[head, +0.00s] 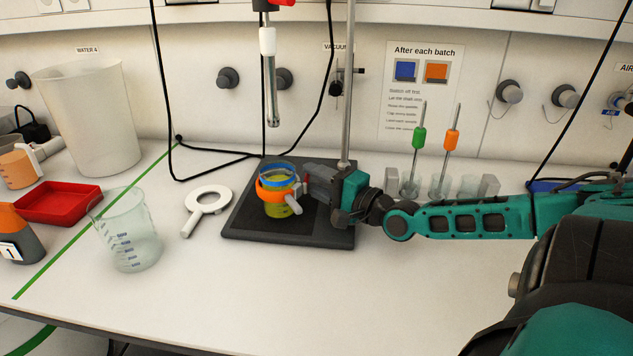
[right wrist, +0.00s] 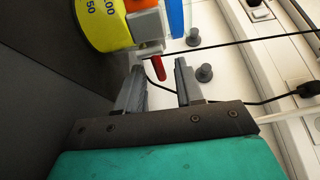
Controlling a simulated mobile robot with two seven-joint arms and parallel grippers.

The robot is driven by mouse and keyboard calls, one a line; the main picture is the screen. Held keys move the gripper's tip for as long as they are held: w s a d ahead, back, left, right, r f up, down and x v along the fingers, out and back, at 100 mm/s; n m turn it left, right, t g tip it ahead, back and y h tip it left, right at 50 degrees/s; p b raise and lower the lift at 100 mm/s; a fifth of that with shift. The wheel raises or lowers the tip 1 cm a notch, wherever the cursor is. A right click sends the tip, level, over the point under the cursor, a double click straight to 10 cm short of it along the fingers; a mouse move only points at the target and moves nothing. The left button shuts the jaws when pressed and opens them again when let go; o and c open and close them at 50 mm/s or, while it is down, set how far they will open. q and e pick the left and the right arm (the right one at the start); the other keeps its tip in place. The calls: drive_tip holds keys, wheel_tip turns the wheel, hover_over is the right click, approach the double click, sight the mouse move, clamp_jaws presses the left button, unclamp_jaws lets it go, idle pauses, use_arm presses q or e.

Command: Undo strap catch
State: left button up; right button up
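A container of yellow liquid (head: 279,208) stands on the dark stand base. An orange strap (head: 272,190) goes around it, with a blue band (head: 277,170) above and a white handle at its right. My right gripper (head: 308,181) is close to the strap's right side. In the right wrist view the gripper (right wrist: 159,80) is open, and a small red catch lever (right wrist: 157,67) shows near the gap between its fingertips. The yellow part with black numbers (right wrist: 103,22) is beyond the left finger. The lever does not look gripped. My left gripper is out of view.
The stand base (head: 240,226) carries an upright rod behind my right gripper, and a stirrer shaft (head: 270,90) hangs above the container. A white ring tool (head: 208,201), clear beaker (head: 127,230) and red tray (head: 60,203) lie left. The front bench is clear.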

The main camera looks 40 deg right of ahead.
drive_tip(key=shift+c, duration=0.5)
clamp_jaws()
